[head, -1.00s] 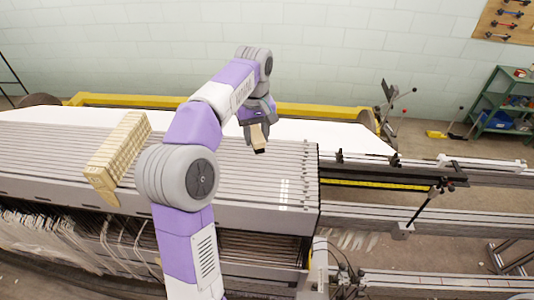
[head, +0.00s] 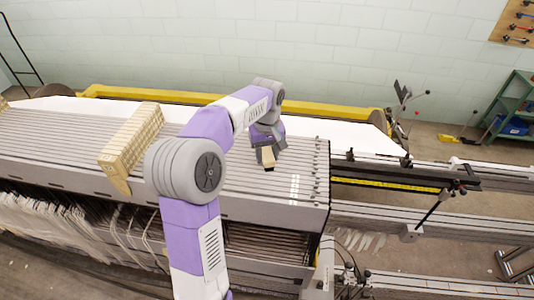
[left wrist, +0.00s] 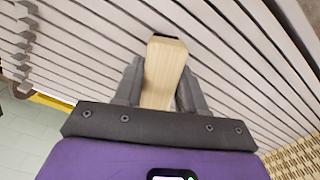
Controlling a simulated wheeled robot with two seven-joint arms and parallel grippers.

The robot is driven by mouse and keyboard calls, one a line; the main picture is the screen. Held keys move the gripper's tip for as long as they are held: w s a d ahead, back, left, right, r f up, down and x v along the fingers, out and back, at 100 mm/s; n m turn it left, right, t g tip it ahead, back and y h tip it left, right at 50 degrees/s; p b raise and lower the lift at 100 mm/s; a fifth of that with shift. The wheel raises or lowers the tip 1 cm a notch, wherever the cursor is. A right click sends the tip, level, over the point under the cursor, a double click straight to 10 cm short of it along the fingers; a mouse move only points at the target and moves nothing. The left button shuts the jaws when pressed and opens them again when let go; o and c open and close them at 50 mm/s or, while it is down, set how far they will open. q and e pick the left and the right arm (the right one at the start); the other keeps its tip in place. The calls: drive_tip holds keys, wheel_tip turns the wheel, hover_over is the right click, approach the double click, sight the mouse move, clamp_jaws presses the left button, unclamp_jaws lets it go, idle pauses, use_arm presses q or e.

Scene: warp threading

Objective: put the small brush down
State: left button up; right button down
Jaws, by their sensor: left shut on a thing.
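The small brush (head: 268,157) has a pale wooden body and a dark end. My left gripper (head: 266,146) is shut on it, over the grey slatted top of the machine (head: 225,177). In the left wrist view the brush (left wrist: 166,68) stands between the two dark fingers of the left gripper (left wrist: 160,88), its dark end pointing at the slats (left wrist: 230,60). I cannot tell whether the dark end touches the slats. My right gripper is not in view.
A pale woven block (head: 132,138) lies across the slats to the left of my arm. Small hooks (head: 318,170) line the right edge of the slatted top. Rails (head: 400,180) run off to the right. The slats around the brush are clear.

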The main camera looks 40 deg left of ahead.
sight(267, 152)
use_arm(q)
drive_tip(key=o, duration=1)
wheel_tip(267, 152, up, 12)
drive_tip(key=shift+r+p, duration=0.1)
drive_tip(key=shift+p, duration=0.75)
